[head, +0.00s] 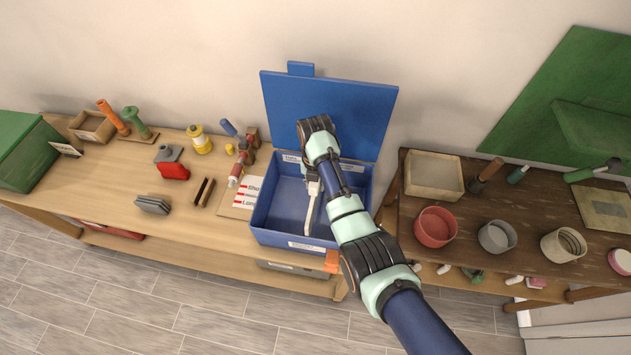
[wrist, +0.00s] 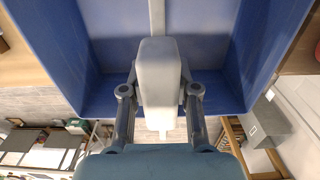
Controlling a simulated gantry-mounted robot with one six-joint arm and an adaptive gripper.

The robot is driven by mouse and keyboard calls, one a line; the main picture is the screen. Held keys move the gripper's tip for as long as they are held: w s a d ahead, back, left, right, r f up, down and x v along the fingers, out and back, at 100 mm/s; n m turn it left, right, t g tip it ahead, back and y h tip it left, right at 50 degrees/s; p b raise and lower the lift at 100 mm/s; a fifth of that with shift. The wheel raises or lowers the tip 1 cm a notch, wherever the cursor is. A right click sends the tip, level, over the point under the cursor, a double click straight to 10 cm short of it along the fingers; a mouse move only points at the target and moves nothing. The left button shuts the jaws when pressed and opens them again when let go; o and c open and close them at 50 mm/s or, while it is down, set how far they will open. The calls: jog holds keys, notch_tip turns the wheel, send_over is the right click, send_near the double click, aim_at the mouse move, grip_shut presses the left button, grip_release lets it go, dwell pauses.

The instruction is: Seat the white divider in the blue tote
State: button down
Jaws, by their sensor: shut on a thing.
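The blue tote (head: 262,207) stands on the wooden bench with its blue lid (head: 352,108) raised behind it. The white divider (head: 309,217) is inside the tote, running from the middle toward the front wall. My gripper (head: 313,186) reaches down into the tote and is shut on the divider's upper part. In the wrist view the gripper (wrist: 160,92) has one finger on each side of a thick white block of the divider (wrist: 157,72), with a thin white strip beyond it. Tote walls (wrist: 52,50) show on both sides. Whether the divider's lower edge touches the floor is hidden.
A label card (head: 243,197) lies left of the tote, near a red-handled tool (head: 238,171). A dark table at right holds a wooden box (head: 434,176) and a red bowl (head: 436,227). My arm crosses the tote's right front.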

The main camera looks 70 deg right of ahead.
jog(key=shift+f, duration=0.1)
jog(key=shift+f+b, duration=3.55)
jog(key=shift+f, duration=1.45)
jog(key=c, duration=0.8)
grip_release()
notch_tip(320, 180, up, 12)
jog(key=shift+r, duration=0.1)
